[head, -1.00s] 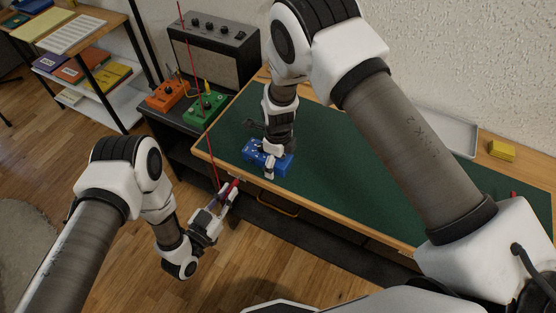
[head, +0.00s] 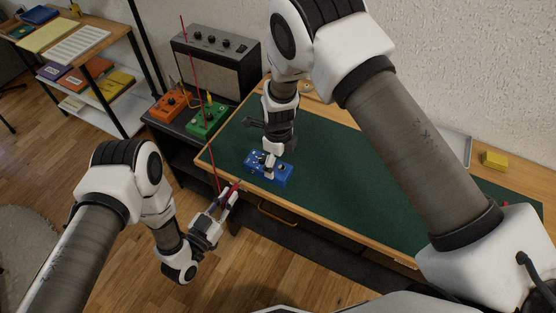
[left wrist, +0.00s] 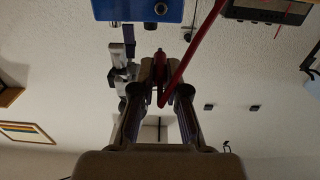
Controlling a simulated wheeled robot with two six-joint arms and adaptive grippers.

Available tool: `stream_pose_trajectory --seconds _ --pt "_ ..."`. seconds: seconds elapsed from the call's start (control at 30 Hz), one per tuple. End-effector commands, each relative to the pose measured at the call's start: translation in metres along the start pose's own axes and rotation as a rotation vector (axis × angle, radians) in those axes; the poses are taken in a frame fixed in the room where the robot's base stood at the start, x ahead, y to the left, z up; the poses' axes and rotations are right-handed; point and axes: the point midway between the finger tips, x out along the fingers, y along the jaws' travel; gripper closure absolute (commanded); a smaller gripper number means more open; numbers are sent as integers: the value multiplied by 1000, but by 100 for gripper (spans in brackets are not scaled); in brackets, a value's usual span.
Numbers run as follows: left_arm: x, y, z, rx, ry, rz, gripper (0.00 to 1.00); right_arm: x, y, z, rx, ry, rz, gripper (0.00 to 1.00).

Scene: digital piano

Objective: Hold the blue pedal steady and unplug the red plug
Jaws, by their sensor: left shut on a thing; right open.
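The blue pedal (head: 283,174) lies on the green mat near the desk's front left edge. It also shows at the top of the left wrist view (left wrist: 125,10), with a round socket in its side. My left gripper (head: 234,192) is just off the desk's front edge, shut on the red plug (left wrist: 160,66); the plug is apart from the pedal. A red cable (left wrist: 195,50) bends up from it and shows in the head view as a thin line (head: 198,95). My right gripper (head: 269,170) is open, pointing down at the pedal; whether it touches is unclear.
An orange pedal (head: 170,105) and a green pedal (head: 207,119) stand on a black stand left of the desk, before an amplifier (head: 215,62). A yellow block (head: 494,159) sits at the desk's back right. The green mat (head: 340,165) is mostly clear.

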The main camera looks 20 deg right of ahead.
Motion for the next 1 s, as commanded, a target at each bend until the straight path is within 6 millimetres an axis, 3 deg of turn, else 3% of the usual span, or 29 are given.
stream_pose_trajectory --seconds 0.17,0.27,0.5,0.7,1.0 --pt "0 0 0 0 0 0 100 -4 0 0 0 -1 -1 7" --pt "0 0 0 0 0 0 100 -19 0 0 1 -1 -2 7" --pt "0 0 0 0 0 0 100 -80 -1 1 1 -3 -4 7" --pt "0 0 0 0 0 0 100 -115 0 0 0 -1 -1 7" --pt "0 0 0 0 0 0 100 -120 0 0 0 0 0 7"
